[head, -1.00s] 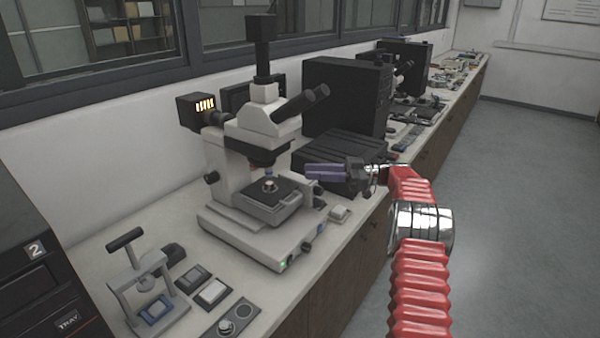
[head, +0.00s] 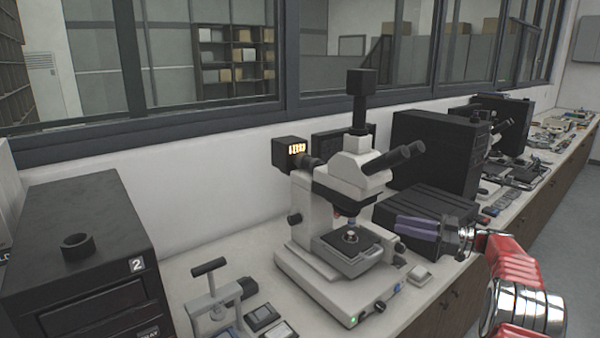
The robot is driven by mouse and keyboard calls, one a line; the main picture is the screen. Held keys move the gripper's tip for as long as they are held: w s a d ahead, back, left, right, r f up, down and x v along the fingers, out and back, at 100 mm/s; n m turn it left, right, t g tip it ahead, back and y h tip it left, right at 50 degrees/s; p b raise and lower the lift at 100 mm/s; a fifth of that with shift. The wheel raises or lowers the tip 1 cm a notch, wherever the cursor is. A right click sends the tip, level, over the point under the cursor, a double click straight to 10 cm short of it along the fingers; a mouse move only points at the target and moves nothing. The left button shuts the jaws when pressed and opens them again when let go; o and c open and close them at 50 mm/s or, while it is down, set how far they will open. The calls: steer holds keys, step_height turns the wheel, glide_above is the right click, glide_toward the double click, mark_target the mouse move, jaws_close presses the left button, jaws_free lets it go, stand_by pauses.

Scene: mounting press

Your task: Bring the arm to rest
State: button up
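My gripper (head: 416,228) has purple fingers and a dark wrist. It points left, at the end of my red ribbed arm with a shiny metal joint. In the picture it is to the right of the microscope (head: 334,178) stage and in front of a low black box (head: 428,205). The fingers lie close to each other in this view, and I cannot tell whether there is a gap between them. I see no object held between them. The mounting press (head: 212,295) is a small grey lever press at the bottom, left of the microscope.
A black machine marked 2 (head: 80,255) stands at the left. A tall black box (head: 440,150) stands behind the low one. The pale bench (head: 195,258) runs off to the right with several more instruments. Windows line the wall behind. Grey floor (head: 570,235) is clear at the right.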

steer(key=w+d+f+m+t+h, duration=0.3)
steer(key=w+d+t+h, duration=0.15)
steer(key=w, duration=0.25)
steer(key=d+f+m+t+h, duration=0.2)
steer(key=d+m+h, duration=0.8)
steer(key=d+h, duration=0.3)
steer(key=s+a+m+g+h, duration=0.15)
steer(key=s+a+g, duration=0.4)
steer(key=s, duration=0.85)
steer(key=s+a+m+g+h, duration=0.1)
steer(key=s+a+m+g, duration=0.15)
steer(key=s+a, duration=0.9)
steer(key=s+a+r+n+y, duration=0.1)
steer(key=s+a+r, duration=0.1)
steer(key=s+a, duration=0.7)
steer(key=s+a+r+n+y, duration=0.1)
steer(key=s+a+r+y, duration=0.1)
steer(key=s+a, duration=0.8)
steer(key=s+r, duration=0.1)
steer(key=s, duration=0.7)
steer(key=shift+s+a+n+g, duration=0.2)
steer(key=shift+s+n+g, duration=0.1)
steer(key=shift+g, duration=0.05)
